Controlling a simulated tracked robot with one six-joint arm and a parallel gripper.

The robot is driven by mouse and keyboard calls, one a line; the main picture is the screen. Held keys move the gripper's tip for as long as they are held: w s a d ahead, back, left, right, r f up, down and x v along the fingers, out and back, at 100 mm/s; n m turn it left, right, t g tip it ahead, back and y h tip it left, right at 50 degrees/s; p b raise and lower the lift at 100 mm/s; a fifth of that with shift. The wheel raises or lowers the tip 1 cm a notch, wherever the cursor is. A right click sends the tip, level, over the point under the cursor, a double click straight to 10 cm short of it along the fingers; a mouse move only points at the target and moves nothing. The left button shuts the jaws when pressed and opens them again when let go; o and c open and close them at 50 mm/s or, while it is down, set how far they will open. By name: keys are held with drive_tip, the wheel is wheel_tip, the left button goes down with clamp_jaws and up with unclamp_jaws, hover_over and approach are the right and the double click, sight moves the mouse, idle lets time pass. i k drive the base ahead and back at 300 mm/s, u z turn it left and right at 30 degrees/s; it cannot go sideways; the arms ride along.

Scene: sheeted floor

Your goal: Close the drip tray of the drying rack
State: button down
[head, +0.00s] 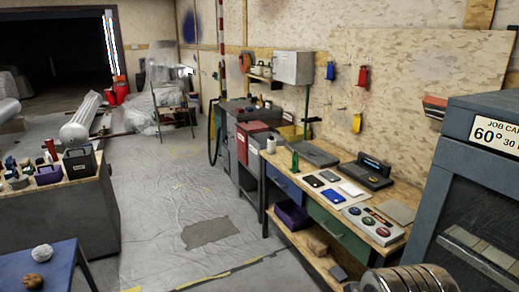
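A dark blue-grey cabinet (462,150) stands close by at the right edge and is cut off by the frame. It carries a card reading "JOB CARD 60° 30" (497,134). Its front has a dark window or opening, with a pale slatted piece (478,248) showing in it. This may be the drying rack, but I cannot tell for sure. I cannot make out a drip tray or how far it stands out. My gripper is not in view.
A wooden workbench (398,204) with drawers and small items runs along the wall. A blue table (50,268) and a loaded counter (75,215) stand left. The sheeted floor (165,215) between is mostly clear.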

sight(320, 159)
drive_tip(key=i, duration=3.3)
drive_tip(key=u, duration=1.6)
